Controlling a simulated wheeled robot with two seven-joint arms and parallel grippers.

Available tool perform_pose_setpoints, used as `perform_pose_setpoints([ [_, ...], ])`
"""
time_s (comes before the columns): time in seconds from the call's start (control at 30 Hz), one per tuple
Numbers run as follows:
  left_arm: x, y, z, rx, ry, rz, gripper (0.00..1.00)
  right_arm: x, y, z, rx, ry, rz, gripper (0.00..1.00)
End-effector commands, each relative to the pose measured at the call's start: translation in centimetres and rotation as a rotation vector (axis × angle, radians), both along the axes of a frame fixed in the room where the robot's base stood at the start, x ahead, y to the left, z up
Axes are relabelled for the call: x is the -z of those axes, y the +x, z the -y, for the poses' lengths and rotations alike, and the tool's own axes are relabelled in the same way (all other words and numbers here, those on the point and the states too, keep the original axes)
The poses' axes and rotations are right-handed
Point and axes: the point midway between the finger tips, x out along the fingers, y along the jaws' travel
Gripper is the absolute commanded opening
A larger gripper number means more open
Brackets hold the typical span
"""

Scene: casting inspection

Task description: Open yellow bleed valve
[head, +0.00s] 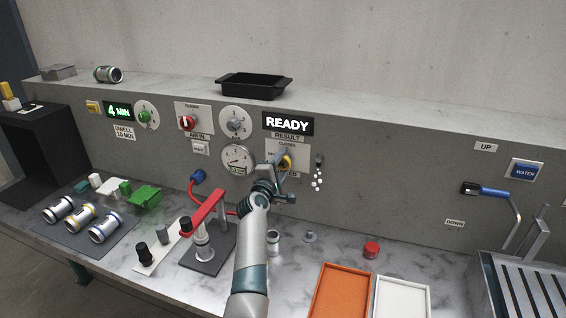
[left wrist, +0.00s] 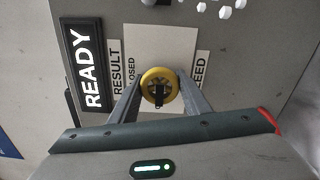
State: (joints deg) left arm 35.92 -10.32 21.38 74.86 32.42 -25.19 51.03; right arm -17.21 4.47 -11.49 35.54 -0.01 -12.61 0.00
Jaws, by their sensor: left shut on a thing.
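The yellow bleed valve (head: 285,162) is a round knob on a pale plate on the grey wall panel, below the READY display. In the left wrist view the yellow valve (left wrist: 159,87) sits between my two finger tips, with a dark bar across its middle. My left gripper (head: 279,167) is shut on the valve, one finger on each side of it. It also shows in the left wrist view (left wrist: 160,95). The plate's lettering is partly hidden by my fingers. My right gripper is in neither view.
A READY display (head: 288,123) and a pressure gauge (head: 238,158) are close to the valve. Below stands a red-handled clamp fixture (head: 205,220). An orange tray (head: 341,293) and a white tray (head: 402,297) lie at the front right. A sink (head: 525,290) is at far right.

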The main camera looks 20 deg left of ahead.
Motion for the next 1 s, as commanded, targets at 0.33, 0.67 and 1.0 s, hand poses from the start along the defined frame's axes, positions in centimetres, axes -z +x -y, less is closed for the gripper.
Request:
perform_pose_setpoints([
  [0.33,0.0,0.0,-0.1,-0.001,-0.006,0.001,0.21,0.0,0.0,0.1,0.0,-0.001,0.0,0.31],
  [0.67,0.0,0.0,0.0,0.0,-0.004,0.0,0.62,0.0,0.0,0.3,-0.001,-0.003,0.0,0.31],
  [1.0,-0.2,-1.2,-0.1,0.0,-0.003,-0.001,0.62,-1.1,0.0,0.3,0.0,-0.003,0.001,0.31],
])
